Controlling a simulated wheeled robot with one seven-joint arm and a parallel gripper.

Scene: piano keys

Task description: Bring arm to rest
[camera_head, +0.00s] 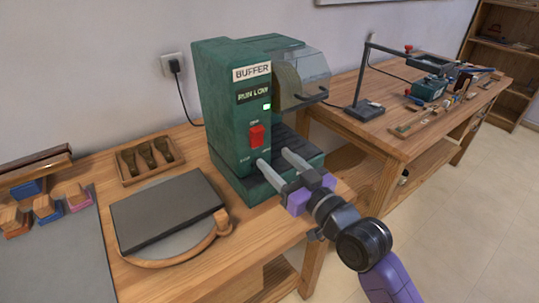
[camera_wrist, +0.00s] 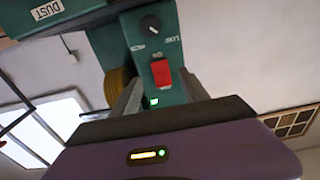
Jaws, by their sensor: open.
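My gripper (camera_head: 274,160) is open and empty, its two grey fingers spread apart in front of the green buffer machine (camera_head: 218,110). The fingertips are close to the machine's front, just right of and below the red switch (camera_head: 256,136); I cannot tell whether they touch it. A small green light (camera_head: 267,106) glows on the panel. In the wrist view the red switch (camera_wrist: 161,73) lies ahead between the fingers, with a black dial (camera_wrist: 150,24) above it. My purple arm reaches in from the lower right.
The buffer stands on a wooden bench (camera_head: 190,278). A dark flat slab (camera_head: 168,210), a wooden tray with brushes (camera_head: 148,160) and several coloured blocks lie to its left. A second bench (camera_head: 385,130) with tools and a lamp stands to the right. The floor (camera_head: 455,220) at right is clear.

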